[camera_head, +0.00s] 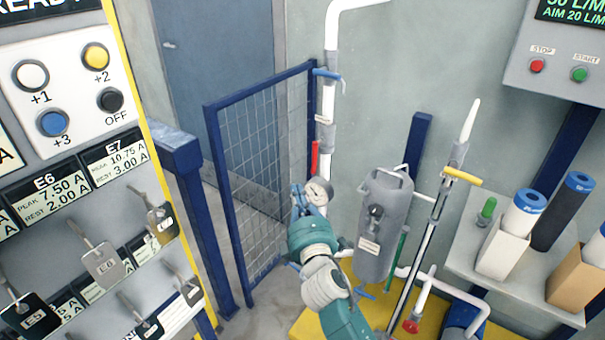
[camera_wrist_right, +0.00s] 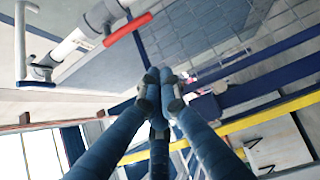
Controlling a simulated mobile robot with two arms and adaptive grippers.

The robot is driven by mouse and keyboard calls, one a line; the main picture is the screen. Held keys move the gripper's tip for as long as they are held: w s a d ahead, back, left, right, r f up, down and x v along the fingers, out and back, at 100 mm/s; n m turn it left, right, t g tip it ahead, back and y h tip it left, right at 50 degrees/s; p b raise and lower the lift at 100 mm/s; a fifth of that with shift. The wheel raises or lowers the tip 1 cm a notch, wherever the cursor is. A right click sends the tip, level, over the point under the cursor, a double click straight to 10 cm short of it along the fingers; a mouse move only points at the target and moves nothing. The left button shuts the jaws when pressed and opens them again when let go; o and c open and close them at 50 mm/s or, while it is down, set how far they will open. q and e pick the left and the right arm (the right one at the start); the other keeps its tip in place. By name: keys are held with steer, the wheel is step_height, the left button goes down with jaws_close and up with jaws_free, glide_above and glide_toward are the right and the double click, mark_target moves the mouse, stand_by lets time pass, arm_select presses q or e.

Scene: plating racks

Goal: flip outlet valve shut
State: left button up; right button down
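My right gripper (camera_head: 298,192) is in front of the vertical white pipe (camera_head: 328,136), beside the round gauge (camera_head: 319,190). Its fingers (camera_wrist_right: 157,92) converge with tips together in the wrist view, nothing visible between them. A red valve lever (camera_head: 315,158) lies roughly along the pipe, just above my gripper. It also shows in the wrist view (camera_wrist_right: 128,29), apart from the fingertips. A blue valve lever (camera_head: 329,75) sticks out across the pipe higher up. A yellow lever (camera_head: 463,176) crosses a slanted pipe at right. I cannot tell which is the outlet valve. My left gripper is not in view.
A mesh gate (camera_head: 250,165) stands left of the pipe. A grey filter housing (camera_head: 384,226) is close to my right arm's right. A key panel (camera_head: 90,200) fills the left. A shelf (camera_head: 470,262) with cartridges stands right.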

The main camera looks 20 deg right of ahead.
mark_target(314, 158)
steer(key=w+d+p, duration=0.2)
steer(key=w+d, duration=0.2)
steer(key=w, duration=0.4)
steer(key=shift+w+d, duration=0.15)
steer(key=shift+d, duration=0.05)
steer(key=shift+r, duration=0.1)
stand_by(0.3)
